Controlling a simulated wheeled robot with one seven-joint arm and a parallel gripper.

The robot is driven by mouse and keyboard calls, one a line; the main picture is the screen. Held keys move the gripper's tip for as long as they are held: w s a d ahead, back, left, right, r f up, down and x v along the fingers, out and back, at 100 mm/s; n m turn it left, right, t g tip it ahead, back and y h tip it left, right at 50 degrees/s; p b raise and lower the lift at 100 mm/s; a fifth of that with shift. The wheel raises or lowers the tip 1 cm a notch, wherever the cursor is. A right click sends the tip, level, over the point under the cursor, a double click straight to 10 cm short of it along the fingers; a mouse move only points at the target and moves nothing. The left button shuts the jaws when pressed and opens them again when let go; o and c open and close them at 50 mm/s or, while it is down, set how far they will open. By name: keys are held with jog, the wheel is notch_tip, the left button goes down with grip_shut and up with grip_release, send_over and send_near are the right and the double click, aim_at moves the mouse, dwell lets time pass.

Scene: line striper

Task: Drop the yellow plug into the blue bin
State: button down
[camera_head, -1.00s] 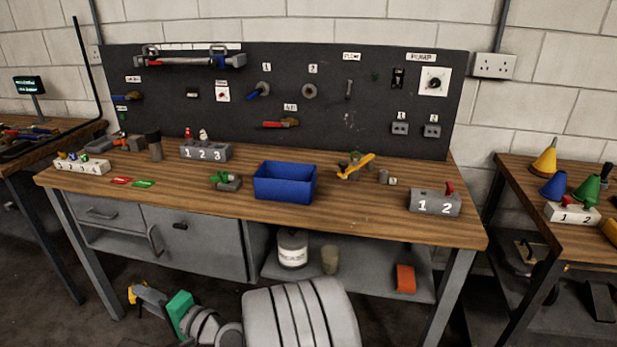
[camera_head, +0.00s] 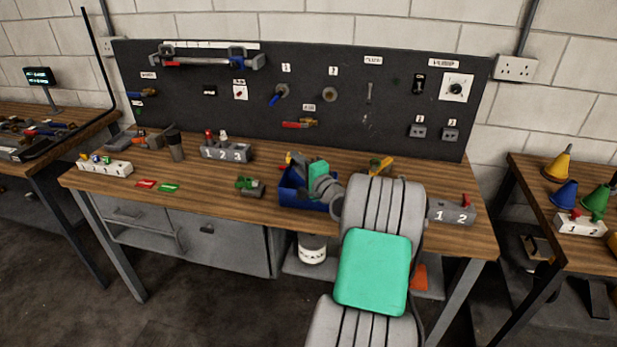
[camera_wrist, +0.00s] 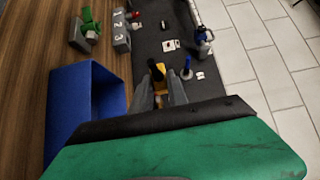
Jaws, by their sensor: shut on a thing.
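The blue bin (camera_head: 289,190) stands on the workbench, partly hidden behind my arm in the head view. It also shows at the left in the wrist view (camera_wrist: 68,95). My gripper (camera_wrist: 161,92) is shut on the yellow plug (camera_wrist: 161,86), which has a dark end; the fingers hide much of it. In the head view my gripper (camera_head: 297,165) is raised over the bin's rear left part. In the wrist view the plug appears just right of the bin's rim, toward the wall. Its exact height above the rim cannot be told.
A green-topped valve (camera_head: 248,186) sits left of the bin. A numbered grey block (camera_head: 227,151) stands behind it. A yellow-handled part (camera_head: 381,165) and another numbered block (camera_head: 452,211) are to the right. The black tool board (camera_head: 310,90) rises behind the bench (camera_head: 130,183).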

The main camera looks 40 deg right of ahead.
jog(key=s+d+r+m+h+p, duration=0.1)
jog(key=d+r, duration=0.1)
jog(key=d, duration=0.5)
notch_tip(320, 180, down, 6)
jog(key=b, duration=0.3)
jog(key=shift+a+r+b, duration=0.15)
jog(key=shift+r+b, duration=0.1)
jog(key=shift+b, duration=0.05)
jog(key=c, duration=1.2)
grip_release()
